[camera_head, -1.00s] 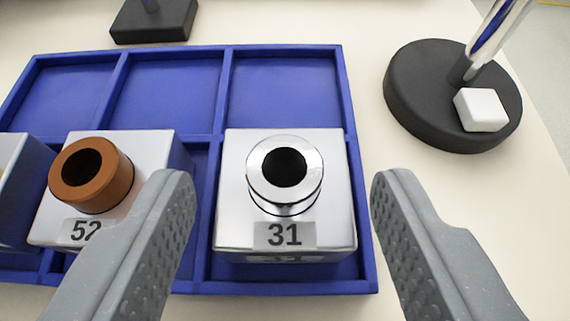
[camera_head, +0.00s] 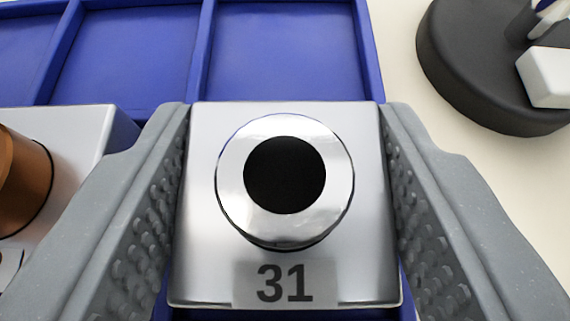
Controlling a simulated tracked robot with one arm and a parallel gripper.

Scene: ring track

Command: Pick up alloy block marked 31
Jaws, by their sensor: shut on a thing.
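The alloy block marked 31 (camera_head: 205,250) is a silver square block with a shiny round collar and a black hole on top. Its label faces me at the lower edge. It sits upright in the near right part of the blue tray (camera_head: 370,60). My gripper (camera_head: 287,140) is shut on the block, with one ridged grey finger against its left side and the other against its right side. The block's lower sides are mostly hidden from this view.
Another silver block (camera_head: 60,135) with a copper-coloured collar (camera_head: 22,180) stands close to the left, partly behind my left finger. The far tray compartments are empty. A round black base (camera_head: 470,75) with a white cube (camera_head: 550,75) stands at the upper right.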

